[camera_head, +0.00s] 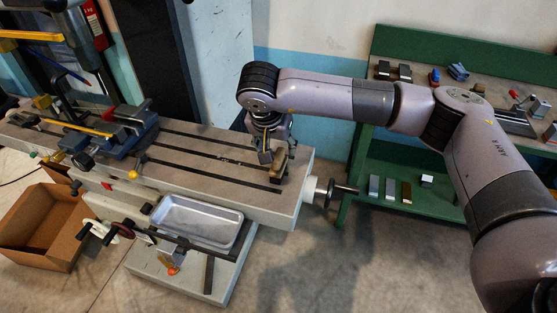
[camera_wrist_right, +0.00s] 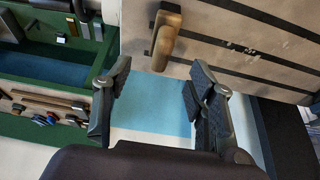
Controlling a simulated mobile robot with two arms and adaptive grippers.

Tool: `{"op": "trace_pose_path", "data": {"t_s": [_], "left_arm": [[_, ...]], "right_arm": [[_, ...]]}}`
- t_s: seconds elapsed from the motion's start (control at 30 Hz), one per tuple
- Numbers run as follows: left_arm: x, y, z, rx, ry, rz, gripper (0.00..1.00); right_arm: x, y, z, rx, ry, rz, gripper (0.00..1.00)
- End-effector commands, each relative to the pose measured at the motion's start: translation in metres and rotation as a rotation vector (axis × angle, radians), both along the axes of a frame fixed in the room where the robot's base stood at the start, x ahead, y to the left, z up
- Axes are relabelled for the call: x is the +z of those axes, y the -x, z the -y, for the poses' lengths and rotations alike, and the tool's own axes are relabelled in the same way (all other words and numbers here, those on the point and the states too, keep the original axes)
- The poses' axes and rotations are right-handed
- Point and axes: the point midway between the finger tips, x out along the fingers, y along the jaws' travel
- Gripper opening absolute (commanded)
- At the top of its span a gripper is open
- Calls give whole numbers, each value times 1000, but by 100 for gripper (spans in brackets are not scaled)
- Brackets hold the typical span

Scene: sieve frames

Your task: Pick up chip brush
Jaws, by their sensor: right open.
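A tan-brown, wooden-looking piece that appears to be the chip brush (camera_head: 280,164) lies on the right end of the slotted machine table (camera_head: 215,172). In the right wrist view the brush (camera_wrist_right: 163,42) shows at the top middle, near the table edge, ahead of the fingers. My right gripper (camera_head: 268,150) is right by the brush in the head view and partly covers it. In the right wrist view the gripper (camera_wrist_right: 160,72) is open, its two fingers wide apart with nothing between them. Contact with the brush does not show. My left gripper is not in view.
A blue vise (camera_head: 110,135) stands on the table's left part. A metal tray (camera_head: 200,222) sits in front, below the table. A handwheel (camera_head: 335,190) sticks out at the right end. A green shelf bench (camera_head: 440,50) with several small items stands at the right. A cardboard box (camera_head: 40,225) is front left.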

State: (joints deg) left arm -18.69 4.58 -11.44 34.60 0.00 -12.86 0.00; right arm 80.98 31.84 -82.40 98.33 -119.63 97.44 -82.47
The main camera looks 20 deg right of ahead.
Motion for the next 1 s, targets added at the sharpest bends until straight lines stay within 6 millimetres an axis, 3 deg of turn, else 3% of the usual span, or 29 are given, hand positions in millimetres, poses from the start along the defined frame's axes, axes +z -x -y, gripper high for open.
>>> {"op": "trace_pose_path", "data": {"t_s": [0.07,0.2,0.37,0.6,0.8,1.0], "left_arm": [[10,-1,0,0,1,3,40],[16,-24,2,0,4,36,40],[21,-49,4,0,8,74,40],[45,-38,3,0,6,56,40],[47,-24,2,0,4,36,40],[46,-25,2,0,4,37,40]], "right_arm": [[-13,-5,4,-2,0,-5,52],[-33,-11,8,-1,-1,-4,52],[-43,-15,10,-1,-2,-1,52],[-69,-23,17,-1,-1,-7,52],[-89,-31,20,1,-3,-1,52],[-91,-31,20,1,-3,-1,52]]}}
